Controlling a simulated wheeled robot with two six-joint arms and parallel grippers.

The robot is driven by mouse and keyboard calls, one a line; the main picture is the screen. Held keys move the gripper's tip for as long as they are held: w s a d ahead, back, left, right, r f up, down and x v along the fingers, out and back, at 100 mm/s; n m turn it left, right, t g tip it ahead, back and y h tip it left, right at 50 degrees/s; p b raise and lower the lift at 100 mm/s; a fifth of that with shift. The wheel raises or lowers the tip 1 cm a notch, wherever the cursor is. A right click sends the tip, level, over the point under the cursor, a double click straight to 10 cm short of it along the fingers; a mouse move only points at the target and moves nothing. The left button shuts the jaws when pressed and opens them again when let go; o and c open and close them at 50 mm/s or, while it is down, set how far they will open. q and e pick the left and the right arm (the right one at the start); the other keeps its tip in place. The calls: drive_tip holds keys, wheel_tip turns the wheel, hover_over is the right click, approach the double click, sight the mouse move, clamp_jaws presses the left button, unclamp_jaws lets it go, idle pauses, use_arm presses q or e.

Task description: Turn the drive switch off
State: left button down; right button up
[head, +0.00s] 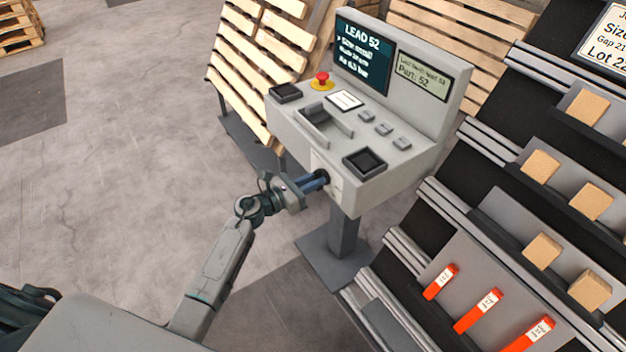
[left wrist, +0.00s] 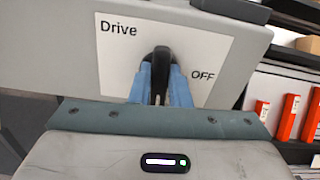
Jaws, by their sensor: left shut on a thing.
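The drive switch (left wrist: 160,66) is a black knob on the front face of the grey control console (head: 410,156). It sits on a white label (left wrist: 112,54) that reads "Drive", with "OFF" to the right of the knob. The knob looks upright in the left wrist view. My left gripper (head: 322,178) reaches the console front, its blue fingers on both sides of the knob; they also show in the left wrist view (left wrist: 161,88). It is shut on the knob, whose lower part the fingers hide. My right gripper is not in view.
A shelf rack with wooden blocks (head: 542,166) and orange pieces (head: 478,310) stands close on the right. Wooden pallets (head: 262,60) lean behind.

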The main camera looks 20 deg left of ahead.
use_arm(q)
drive_tip(key=n+p, duration=0.2)
drive_tip(key=n, duration=0.3)
drive_tip(key=shift+w+a+r, duration=0.1)
drive_tip(key=n+p, duration=0.2)
drive_tip(key=n, duration=0.1)
drive_tip(key=shift+a+n, duration=0.1)
drive_tip(key=shift+n, duration=0.2)
drive_tip(key=n+p, duration=0.1)
drive_tip(key=n, duration=0.1)
drive_tip(key=shift+w+n, duration=0.1)
drive_tip(key=shift+n, duration=0.2)
drive_tip(key=shift+f+n+p, duration=0.2)
drive_tip(key=shift+n+p, duration=0.65)
drive_tip(key=shift+n, duration=0.55)
drive_tip(key=shift+f+n+p, duration=0.2)
drive_tip(key=shift+n+p, duration=0.6)
drive_tip(key=shift+n, duration=0.6)
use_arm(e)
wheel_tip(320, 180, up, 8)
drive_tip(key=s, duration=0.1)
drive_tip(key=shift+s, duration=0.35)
use_arm(q)
drive_tip(key=c, duration=1.4)
unclamp_jaws()
drive_tip(key=shift+o, duration=0.2)
